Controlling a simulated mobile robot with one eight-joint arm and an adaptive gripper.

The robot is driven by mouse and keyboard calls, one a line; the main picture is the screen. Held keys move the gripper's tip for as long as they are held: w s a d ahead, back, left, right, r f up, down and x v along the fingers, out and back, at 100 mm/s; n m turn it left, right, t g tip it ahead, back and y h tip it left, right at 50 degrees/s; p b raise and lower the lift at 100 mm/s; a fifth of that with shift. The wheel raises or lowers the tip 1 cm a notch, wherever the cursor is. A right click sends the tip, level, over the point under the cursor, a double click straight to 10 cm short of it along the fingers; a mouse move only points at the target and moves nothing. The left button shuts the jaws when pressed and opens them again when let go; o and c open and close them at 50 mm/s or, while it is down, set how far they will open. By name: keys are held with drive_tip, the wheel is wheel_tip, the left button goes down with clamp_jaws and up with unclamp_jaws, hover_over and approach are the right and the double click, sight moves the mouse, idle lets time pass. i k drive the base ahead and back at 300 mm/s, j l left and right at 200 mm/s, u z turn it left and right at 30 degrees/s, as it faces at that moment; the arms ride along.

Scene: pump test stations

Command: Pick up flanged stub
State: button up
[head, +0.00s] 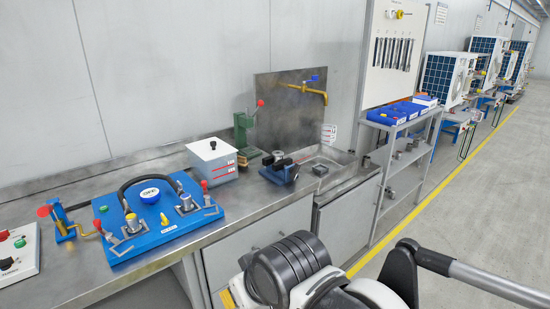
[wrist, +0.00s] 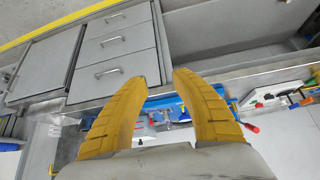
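I cannot tell for certain which part is the flanged stub. In the head view a small grey round part (head: 279,155) sits at the blue bench vise (head: 281,172). A small dark block-like part (head: 320,170) lies in the sink area to its right. The blue test board (head: 162,218) carries two grey metal fittings, one at its front left (head: 132,223) and one at its right (head: 186,203). In the wrist view my gripper (wrist: 160,76) is open, its two yellow fingers apart with nothing between them. Its fingers do not show in the head view.
A brass tap (head: 308,88) hangs over the sink. A shelf rack (head: 402,125) with blue bins stands right of the bench. The floor beyond the yellow line is clear.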

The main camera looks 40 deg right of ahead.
sight(277, 156)
drive_tip(key=i+l, duration=0.3)
drive_tip(key=i, duration=0.25)
drive_tip(key=i+l, duration=0.3)
drive_tip(key=i, duration=0.2)
